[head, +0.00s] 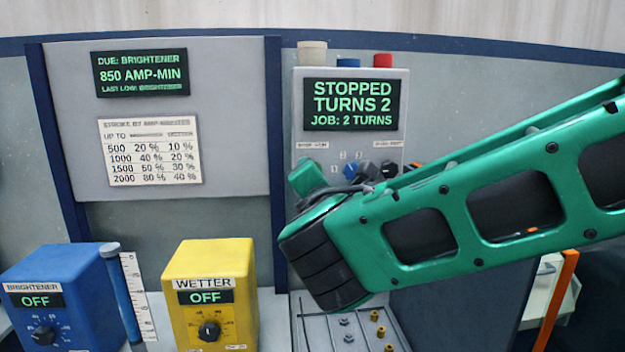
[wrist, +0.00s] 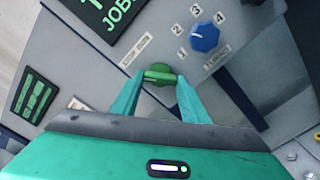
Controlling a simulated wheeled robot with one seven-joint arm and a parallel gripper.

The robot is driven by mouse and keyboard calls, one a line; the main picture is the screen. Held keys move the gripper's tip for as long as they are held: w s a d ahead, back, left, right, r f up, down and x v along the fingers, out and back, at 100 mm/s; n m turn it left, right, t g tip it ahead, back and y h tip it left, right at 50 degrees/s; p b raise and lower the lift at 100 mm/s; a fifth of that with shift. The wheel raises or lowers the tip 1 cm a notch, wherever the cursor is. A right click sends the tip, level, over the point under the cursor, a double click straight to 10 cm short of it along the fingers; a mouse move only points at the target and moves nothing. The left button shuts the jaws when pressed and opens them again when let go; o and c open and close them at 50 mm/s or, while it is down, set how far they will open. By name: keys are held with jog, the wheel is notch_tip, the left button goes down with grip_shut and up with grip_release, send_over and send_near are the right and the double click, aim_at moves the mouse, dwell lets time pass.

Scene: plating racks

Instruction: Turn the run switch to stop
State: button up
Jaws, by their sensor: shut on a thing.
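The run switch, a green knob (wrist: 160,72), shows in the wrist view on the grey panel (wrist: 250,60). My gripper (wrist: 159,78) has its two teal fingers closed on either side of this knob. Its bar lies nearly level across the wrist view. In the head view my green arm crosses in front of the control box (head: 299,110) and hides the switch. The display (head: 350,105) on that box reads STOPPED, TURNS 2, JOB: 2 TURNS.
A blue knob (wrist: 204,37) numbered 1 to 4 sits close to the switch. A blue Brightener box (head: 85,285) and a yellow Wetter box (head: 235,262), both reading OFF, stand at left. White, blue and red caps (head: 382,60) top the control box.

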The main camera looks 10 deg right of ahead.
jog(key=o, duration=1.1)
jog(key=shift+a+f, duration=0.1)
jog(key=shift+f, duration=0.25)
jog(key=shift+c, duration=0.2)
jog(key=shift+r, duration=0.15)
jog(key=s, duration=1)
jog(key=shift+s, duration=0.35)
